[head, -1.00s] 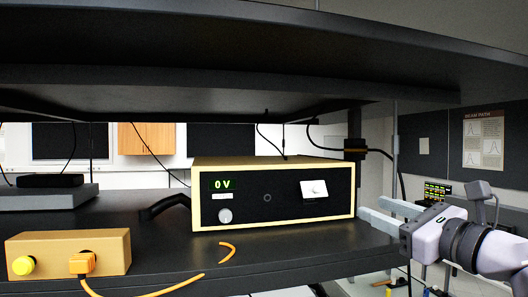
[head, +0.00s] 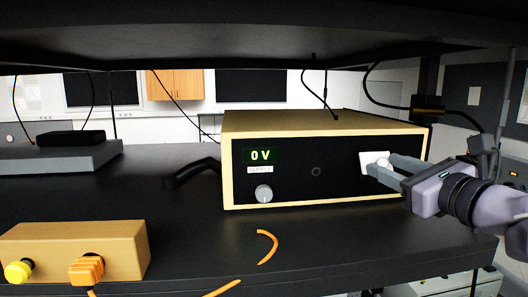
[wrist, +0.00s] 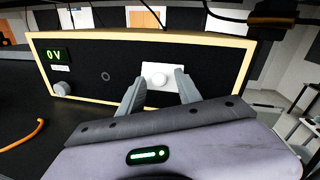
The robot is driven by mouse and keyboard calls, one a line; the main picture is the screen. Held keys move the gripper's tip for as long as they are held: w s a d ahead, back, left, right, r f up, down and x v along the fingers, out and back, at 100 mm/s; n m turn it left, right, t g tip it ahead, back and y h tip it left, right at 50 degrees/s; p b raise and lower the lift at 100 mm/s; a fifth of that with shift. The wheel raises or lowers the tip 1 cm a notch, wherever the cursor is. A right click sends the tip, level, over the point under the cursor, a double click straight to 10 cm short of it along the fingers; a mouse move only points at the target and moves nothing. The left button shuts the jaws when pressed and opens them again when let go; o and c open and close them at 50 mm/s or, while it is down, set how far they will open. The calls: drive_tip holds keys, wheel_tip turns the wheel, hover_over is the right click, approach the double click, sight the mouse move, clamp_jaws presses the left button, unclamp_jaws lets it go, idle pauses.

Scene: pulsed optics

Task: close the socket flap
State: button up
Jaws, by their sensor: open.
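The socket flap (head: 367,158) is a small white plate with a round white knob, at the right of the black front of a cream-framed instrument (head: 300,175). In the wrist view the flap (wrist: 160,69) shows straight ahead of my gripper (wrist: 158,77). My gripper (head: 381,163) is open, its two grey fingers reaching toward the panel on either side of the knob. I cannot tell whether the fingers touch it. The fingers hide part of the flap's right and lower side in the head view. How far the flap stands from the panel is unclear.
A grey dial (head: 264,194) and a green 0 V display (head: 261,156) are at the instrument's left. A tan box (head: 120,250) with yellow and orange plugs stands front left. An orange cable piece (head: 267,247) lies on the black bench. A dark shelf (head: 270,45) hangs overhead.

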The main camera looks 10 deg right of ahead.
drive_tip(key=shift+w, duration=0.25)
drive_tip(key=shift+s+r, duration=0.1)
drive_tip(key=shift+s, duration=0.2)
drive_tip(key=shift+s+r, duration=0.1)
drive_tip(key=shift+s, duration=0.2)
drive_tip(key=shift+c, duration=0.9)
drive_tip(key=shift+a, duration=0.1)
clamp_jaws()
wheel_tip(320, 180, down, 2)
drive_tip(key=t+b, duration=0.1)
drive_tip(key=b, duration=0.5)
drive_tip(key=shift+w, duration=0.1)
drive_tip(key=t+b, duration=0.1)
drive_tip(key=b, duration=0.3)
drive_tip(key=shift+f, duration=0.2)
drive_tip(key=shift+w+r+n+t+y+b, duration=0.25)
drive_tip(key=shift+t+b, duration=0.25)
drive_tip(key=shift+b, duration=0.45)
drive_tip(key=shift+s, duration=0.1)
